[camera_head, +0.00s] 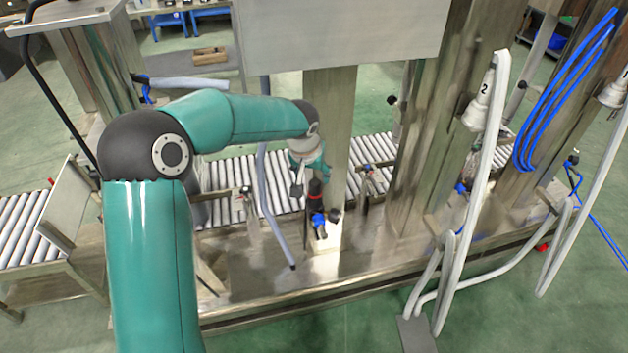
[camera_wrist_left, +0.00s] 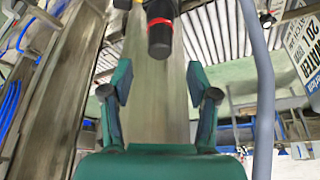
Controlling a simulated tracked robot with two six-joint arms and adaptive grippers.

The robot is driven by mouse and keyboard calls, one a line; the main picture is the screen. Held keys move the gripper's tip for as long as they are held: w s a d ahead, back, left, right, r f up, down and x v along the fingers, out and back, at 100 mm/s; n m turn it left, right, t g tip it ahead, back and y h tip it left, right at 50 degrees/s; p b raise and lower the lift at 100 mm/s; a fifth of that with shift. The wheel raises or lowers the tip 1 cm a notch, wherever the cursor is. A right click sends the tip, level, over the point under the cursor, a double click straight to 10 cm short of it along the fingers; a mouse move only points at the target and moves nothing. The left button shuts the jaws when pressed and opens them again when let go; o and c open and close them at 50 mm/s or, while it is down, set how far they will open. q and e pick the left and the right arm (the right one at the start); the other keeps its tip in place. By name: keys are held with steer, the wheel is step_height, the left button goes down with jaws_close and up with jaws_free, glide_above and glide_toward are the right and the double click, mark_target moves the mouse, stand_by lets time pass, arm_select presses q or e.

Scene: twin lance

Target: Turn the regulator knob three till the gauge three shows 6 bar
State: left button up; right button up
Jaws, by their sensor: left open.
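A regulator with a black knob (camera_head: 316,188) stands on the post behind the bench, with blue fittings below it. In the left wrist view the black knob (camera_wrist_left: 160,38) with a red ring is at the top centre. My left gripper (camera_head: 310,177) is at the knob's upper end in the head view. In the left wrist view my left gripper (camera_wrist_left: 158,84) is open, its two green fingers apart with nothing between them; the knob lies beyond the fingertips. A small dark round part (camera_head: 335,214) sits beside the blue fittings; no gauge reading is legible. My right gripper is not in view.
A grey hose (camera_head: 265,190) hangs just left of the regulator; it also runs down the right of the left wrist view (camera_wrist_left: 262,90). A roller conveyor (camera_head: 232,172) runs behind. White lances (camera_head: 478,170) and blue hoses (camera_head: 565,85) hang at right.

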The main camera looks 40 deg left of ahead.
arm_select(q)
steer(key=v, duration=0.5)
steer(key=shift+s+r, duration=0.1)
steer(key=shift+r, duration=0.05)
